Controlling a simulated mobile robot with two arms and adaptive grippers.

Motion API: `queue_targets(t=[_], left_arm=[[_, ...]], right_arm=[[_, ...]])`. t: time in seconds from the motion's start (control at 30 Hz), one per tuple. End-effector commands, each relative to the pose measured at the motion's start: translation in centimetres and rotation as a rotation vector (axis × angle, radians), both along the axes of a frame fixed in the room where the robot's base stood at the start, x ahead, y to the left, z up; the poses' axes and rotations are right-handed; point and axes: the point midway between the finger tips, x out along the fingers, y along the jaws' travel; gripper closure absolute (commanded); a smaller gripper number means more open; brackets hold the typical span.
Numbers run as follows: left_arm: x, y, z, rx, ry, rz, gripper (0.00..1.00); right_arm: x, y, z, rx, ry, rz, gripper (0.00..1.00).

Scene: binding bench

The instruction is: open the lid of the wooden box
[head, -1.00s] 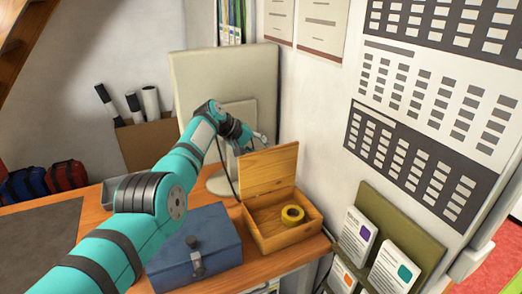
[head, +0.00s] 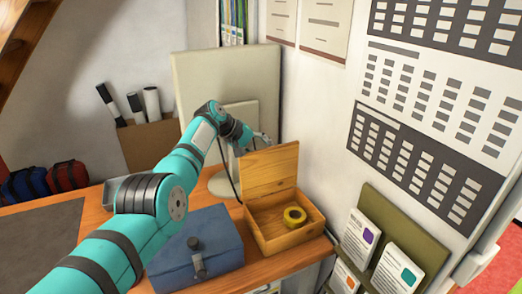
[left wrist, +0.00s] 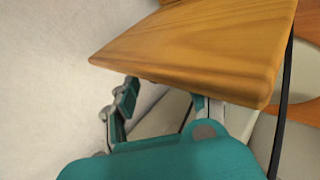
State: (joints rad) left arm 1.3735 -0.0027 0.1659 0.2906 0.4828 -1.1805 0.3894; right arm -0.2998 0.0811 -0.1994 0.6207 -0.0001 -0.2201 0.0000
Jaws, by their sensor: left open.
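The wooden box (head: 283,240) stands on the bench at the right, near the wall. Its lid (head: 269,170) is raised, standing roughly upright at the back of the box. My right gripper is not in view.
A blue metal box (head: 195,247) stands left of the wooden box, under my left arm. A monitor (head: 240,80) stands behind the lid. A green rack with cards (head: 400,225) is at the right. Bare bench (head: 92,222) shows at the left.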

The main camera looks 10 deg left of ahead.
Motion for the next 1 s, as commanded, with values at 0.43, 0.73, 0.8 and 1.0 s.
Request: queue_targets(t=[0.43, 0.73, 0.8, 1.0], left_arm=[[-1.0, 1.2, 1.5, -0.001, -0.003, 0.0, 0.52], [-3.7, 4.5, 5.7, 0.0, -0.004, 0.003, 0.52], [-4.3, 5.2, 6.6, 0.0, -0.002, 0.002, 0.52], [-5.4, 6.4, 8.1, -0.001, 0.0, 0.002, 0.52]], right_arm=[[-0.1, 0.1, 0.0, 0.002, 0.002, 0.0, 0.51], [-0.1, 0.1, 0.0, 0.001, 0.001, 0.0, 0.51], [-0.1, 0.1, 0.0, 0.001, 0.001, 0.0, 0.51], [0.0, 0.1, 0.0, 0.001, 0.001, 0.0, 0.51]])
